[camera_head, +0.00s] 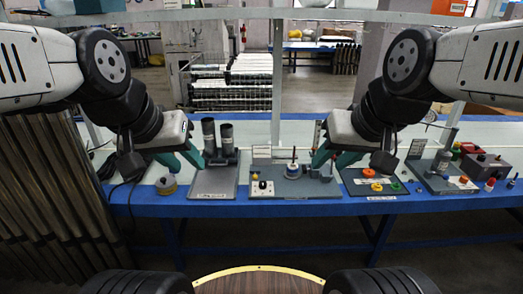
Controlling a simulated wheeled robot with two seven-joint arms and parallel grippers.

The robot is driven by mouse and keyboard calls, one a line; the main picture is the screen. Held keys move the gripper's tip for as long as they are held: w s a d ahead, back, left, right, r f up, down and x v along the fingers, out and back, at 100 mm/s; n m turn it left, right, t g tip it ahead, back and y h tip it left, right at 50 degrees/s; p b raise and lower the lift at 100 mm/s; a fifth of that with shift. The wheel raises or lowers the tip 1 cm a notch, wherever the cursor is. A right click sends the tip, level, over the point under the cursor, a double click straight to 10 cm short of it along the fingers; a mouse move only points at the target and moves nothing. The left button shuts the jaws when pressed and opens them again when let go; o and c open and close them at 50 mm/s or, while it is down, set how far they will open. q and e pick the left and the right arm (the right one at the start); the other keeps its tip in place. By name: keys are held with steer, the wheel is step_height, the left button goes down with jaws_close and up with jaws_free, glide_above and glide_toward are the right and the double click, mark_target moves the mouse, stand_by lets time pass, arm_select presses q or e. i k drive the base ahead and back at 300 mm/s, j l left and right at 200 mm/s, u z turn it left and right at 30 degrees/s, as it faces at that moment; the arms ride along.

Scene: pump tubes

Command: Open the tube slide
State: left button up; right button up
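I cannot tell for certain which station is the tube slide. A grey stand (214,182) carries two dark upright tubes (226,138) at the left middle of the blue-edged table. To its right, a grey board (270,190) holds a black knob and a white-and-blue round part (293,171) with a thin upright rod. My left gripper (185,168) has teal fingers spread apart, just left of the tubes, and looks empty. My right gripper (332,163) has teal fingers apart above the right end of the board and looks empty. Any contact there is unclear.
A board with orange and green parts (376,186) and another grey board (432,181) stand to the right. A red-and-grey box (484,165) is at far right. The blue front edge (230,209) is mostly clear.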

mark_target(220, 157)
steer(key=i+u, duration=0.25)
steer(key=i, duration=0.35)
steer(key=i+l+u, duration=0.25)
steer(key=i, duration=0.3)
